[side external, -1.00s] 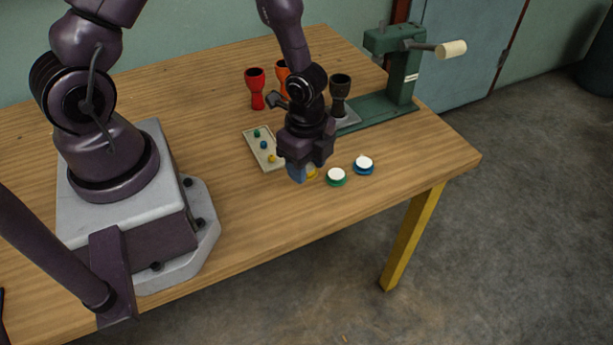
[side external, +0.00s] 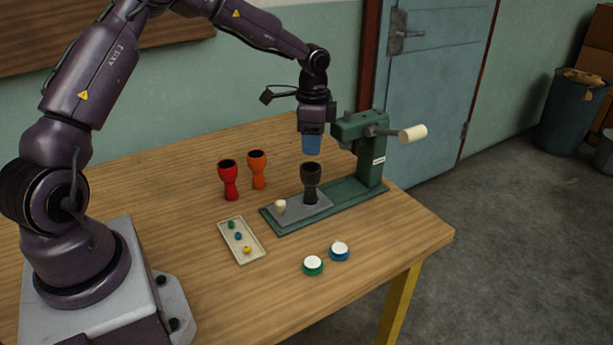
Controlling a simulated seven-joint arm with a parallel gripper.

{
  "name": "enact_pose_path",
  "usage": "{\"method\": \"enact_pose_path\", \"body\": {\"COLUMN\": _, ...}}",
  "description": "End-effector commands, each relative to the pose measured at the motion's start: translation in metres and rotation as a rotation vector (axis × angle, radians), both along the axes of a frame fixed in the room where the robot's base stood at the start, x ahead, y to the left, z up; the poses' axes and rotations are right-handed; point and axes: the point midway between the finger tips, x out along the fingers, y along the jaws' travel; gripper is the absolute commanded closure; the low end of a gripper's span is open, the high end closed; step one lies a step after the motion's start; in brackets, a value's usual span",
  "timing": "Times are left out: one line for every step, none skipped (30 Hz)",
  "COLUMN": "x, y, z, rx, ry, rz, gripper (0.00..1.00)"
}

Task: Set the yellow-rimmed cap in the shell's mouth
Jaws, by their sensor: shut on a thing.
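A black goblet-shaped shell (side external: 311,188) stands upright on the grey plate of the green press, mouth up. My gripper (side external: 312,148) points straight down just above that mouth, with a gap between its blue fingertips and the rim. The fingers are shut, and the yellow-rimmed cap they hold is hidden from this side. It no longer shows on the table. A green-rimmed cap (side external: 313,266) and a blue-rimmed cap (side external: 339,252), both with white tops, lie on the table near the front edge.
The green press (side external: 367,150) stands behind and right of the shell, its cream handle (side external: 413,133) sticking out right. A small cream knob (side external: 280,206) is on the grey plate (side external: 300,211). Red (side external: 229,182) and orange (side external: 257,172) goblets stand left. A tray (side external: 252,257) holds small coloured pieces.

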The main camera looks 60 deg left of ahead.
Motion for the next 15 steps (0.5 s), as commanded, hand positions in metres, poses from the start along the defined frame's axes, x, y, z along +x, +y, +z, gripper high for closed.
{"method": "enact_pose_path", "body": {"x": 0.004, "y": 0.004, "z": 0.007, "rx": 0.001, "ry": -0.003, "rz": 0.005, "gripper": 0.77}}
{"method": "enact_pose_path", "body": {"x": 0.004, "y": 0.005, "z": 0.010, "rx": 0.002, "ry": -0.001, "rz": 0.006, "gripper": 0.77}}
{"method": "enact_pose_path", "body": {"x": 0.002, "y": 0.006, "z": 0.012, "rx": 0.001, "ry": -0.001, "rz": 0.000, "gripper": 0.77}}
{"method": "enact_pose_path", "body": {"x": 0.000, "y": 0.005, "z": 0.011, "rx": 0.000, "ry": 0.002, "rz": -0.007, "gripper": 0.77}}
{"method": "enact_pose_path", "body": {"x": -0.001, "y": 0.005, "z": 0.010, "rx": 0.000, "ry": 0.002, "rz": -0.010, "gripper": 0.77}}
{"method": "enact_pose_path", "body": {"x": -0.001, "y": 0.005, "z": 0.008, "rx": 0.000, "ry": 0.002, "rz": -0.015, "gripper": 0.77}}
{"method": "enact_pose_path", "body": {"x": -0.001, "y": 0.005, "z": 0.007, "rx": 0.000, "ry": 0.001, "rz": -0.017, "gripper": 0.77}}
{"method": "enact_pose_path", "body": {"x": -0.001, "y": 0.005, "z": 0.005, "rx": 0.001, "ry": 0.001, "rz": -0.018, "gripper": 0.77}}
{"method": "enact_pose_path", "body": {"x": -0.001, "y": 0.005, "z": 0.003, "rx": 0.001, "ry": 0.001, "rz": -0.018, "gripper": 0.77}}
{"method": "enact_pose_path", "body": {"x": -0.001, "y": 0.005, "z": 0.001, "rx": 0.001, "ry": 0.001, "rz": -0.018, "gripper": 0.77}}
{"method": "enact_pose_path", "body": {"x": -0.001, "y": 0.005, "z": -0.001, "rx": 0.001, "ry": 0.001, "rz": -0.018, "gripper": 0.77}}
{"method": "enact_pose_path", "body": {"x": -0.001, "y": 0.005, "z": -0.004, "rx": 0.000, "ry": 0.001, "rz": -0.017, "gripper": 0.77}}
{"method": "enact_pose_path", "body": {"x": -0.001, "y": 0.004, "z": -0.007, "rx": -0.001, "ry": 0.002, "rz": -0.017, "gripper": 0.77}}
{"method": "enact_pose_path", "body": {"x": -0.001, "y": 0.004, "z": -0.009, "rx": -0.001, "ry": 0.002, "rz": -0.017, "gripper": 0.77}}
{"method": "enact_pose_path", "body": {"x": -0.001, "y": 0.005, "z": -0.012, "rx": 0.001, "ry": 0.001, "rz": -0.017, "gripper": 0.77}}
